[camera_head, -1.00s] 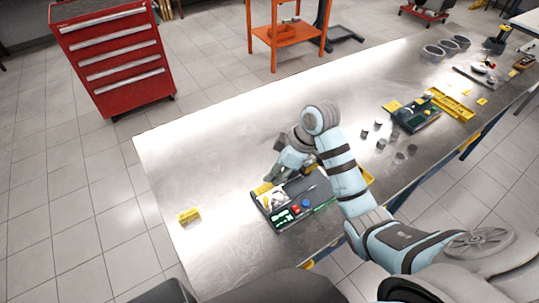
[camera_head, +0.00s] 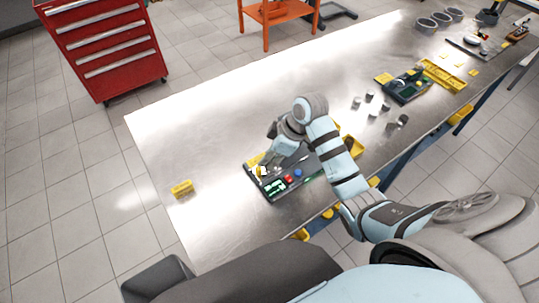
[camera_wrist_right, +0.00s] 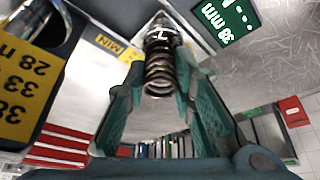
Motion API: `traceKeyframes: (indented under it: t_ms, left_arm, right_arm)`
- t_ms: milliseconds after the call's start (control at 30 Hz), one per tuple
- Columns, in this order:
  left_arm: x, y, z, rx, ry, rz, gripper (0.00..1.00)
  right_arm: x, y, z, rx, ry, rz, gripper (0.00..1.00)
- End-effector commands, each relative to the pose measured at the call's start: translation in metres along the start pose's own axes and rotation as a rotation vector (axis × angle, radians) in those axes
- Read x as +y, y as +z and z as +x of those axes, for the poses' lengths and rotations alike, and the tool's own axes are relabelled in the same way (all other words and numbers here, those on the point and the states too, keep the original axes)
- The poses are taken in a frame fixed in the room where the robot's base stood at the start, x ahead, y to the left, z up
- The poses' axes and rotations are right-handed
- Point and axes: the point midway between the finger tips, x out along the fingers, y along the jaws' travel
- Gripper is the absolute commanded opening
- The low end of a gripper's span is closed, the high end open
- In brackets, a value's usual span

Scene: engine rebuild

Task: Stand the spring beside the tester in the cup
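The spring (camera_wrist_right: 160,72) is a metal coil with a dark band and a light mark near its far end, in the right wrist view. My right gripper (camera_wrist_right: 158,75) has its teal fingers on both sides of the spring, close against it, and appears shut on it. In the head view my right gripper (camera_head: 264,163) is over the left part of the dark tray (camera_head: 279,195), and hides the spring. I cannot clearly make out the tester. My left gripper is out of view.
The tray holds a green display (camera_head: 274,187), a red knob (camera_head: 288,180) and a blue knob (camera_head: 298,173). A yellow block (camera_head: 181,188) stands to the left on the metal table (camera_head: 200,130). Small dark cylinders and another tray (camera_head: 408,88) are to the right.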

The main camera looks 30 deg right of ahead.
Motion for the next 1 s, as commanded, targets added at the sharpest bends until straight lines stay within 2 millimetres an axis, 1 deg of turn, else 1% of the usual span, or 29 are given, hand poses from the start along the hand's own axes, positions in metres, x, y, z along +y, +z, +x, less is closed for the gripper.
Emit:
traceKeyframes:
  t_ms: [33, 133, 167, 467, 567, 800, 900, 1000]
  left_arm:
    - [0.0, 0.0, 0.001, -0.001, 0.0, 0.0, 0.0]
    - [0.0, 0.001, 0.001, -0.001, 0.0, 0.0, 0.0]
    - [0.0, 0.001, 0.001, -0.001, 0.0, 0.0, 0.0]
    - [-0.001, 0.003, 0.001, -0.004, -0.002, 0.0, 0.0]
    - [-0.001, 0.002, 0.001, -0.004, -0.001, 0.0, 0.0]
    - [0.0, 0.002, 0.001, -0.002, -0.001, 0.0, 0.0]
    - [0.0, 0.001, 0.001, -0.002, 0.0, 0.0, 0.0]
    - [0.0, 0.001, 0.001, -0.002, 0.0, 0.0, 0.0]
  right_arm:
    - [-0.006, 0.007, 0.006, -0.015, -0.024, 0.012, 0.29]
    - [-0.007, 0.007, 0.007, -0.016, -0.025, 0.012, 0.46]
    - [-0.007, 0.007, 0.007, -0.016, -0.026, 0.012, 0.47]
    - [-0.007, 0.006, 0.006, -0.015, -0.026, 0.013, 0.47]
    - [-0.006, 0.006, -0.004, -0.014, -0.022, 0.012, 0.47]
    - [-0.002, 0.0, -0.058, -0.006, -0.004, 0.001, 0.47]
    - [-0.002, -0.001, -0.071, -0.004, -0.003, 0.0, 0.47]
    - [-0.002, -0.002, -0.075, -0.004, -0.004, 0.0, 0.47]
